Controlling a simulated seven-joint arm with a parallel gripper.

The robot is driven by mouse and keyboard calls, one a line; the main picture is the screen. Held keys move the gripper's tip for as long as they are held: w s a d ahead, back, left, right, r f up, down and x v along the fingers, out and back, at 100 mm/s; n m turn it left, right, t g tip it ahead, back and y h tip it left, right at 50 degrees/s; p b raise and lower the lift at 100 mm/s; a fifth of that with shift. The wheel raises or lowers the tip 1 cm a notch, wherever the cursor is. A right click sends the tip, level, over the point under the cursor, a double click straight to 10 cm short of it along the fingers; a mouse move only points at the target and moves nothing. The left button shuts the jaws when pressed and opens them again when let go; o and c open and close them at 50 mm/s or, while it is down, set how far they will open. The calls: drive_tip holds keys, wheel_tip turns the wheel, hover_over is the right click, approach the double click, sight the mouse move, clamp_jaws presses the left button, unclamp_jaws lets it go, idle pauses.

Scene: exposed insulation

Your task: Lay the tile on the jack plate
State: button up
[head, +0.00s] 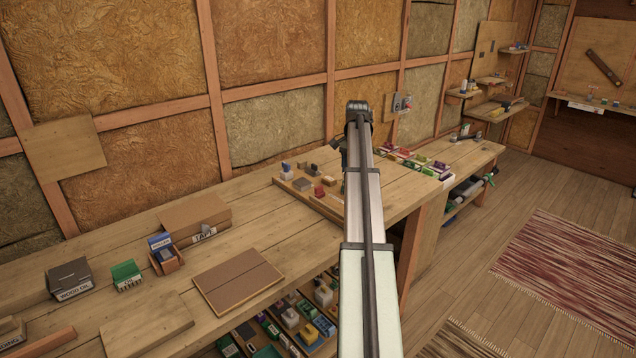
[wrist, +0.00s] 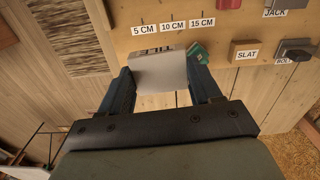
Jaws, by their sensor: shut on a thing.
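In the wrist view my gripper (wrist: 162,76) is shut on a pale grey-white flat piece, the tile (wrist: 160,74), held between the two dark blue fingers. In the head view my arm hides the gripper's fingers and the tile.
In the head view, a board with small blocks (head: 302,186) lies on the workbench (head: 110,232), beside several coloured pieces (head: 412,161).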

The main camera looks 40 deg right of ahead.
drive_tip(key=w+a+r+n, duration=0.1)
drive_tip(key=w+a, duration=0.3)
drive_tip(key=w, duration=0.3)
drive_tip(key=w+a+r+n, duration=0.1)
drive_tip(key=w+a, duration=0.3)
drive_tip(key=w, duration=0.4)
drive_tip(key=m, duration=0.3)
hover_over(302, 182)
drive_tip(key=shift+w+d+f, duration=0.1)
drive_tip(key=shift+w+f, duration=0.05)
drive_tip(key=shift+f, duration=4.45)
drive_tip(key=shift+f, duration=0.15)
drive_tip(key=o, duration=1.1)
wheel_tip(302, 182, up, 12)
drive_tip(key=shift+r, duration=0.15)
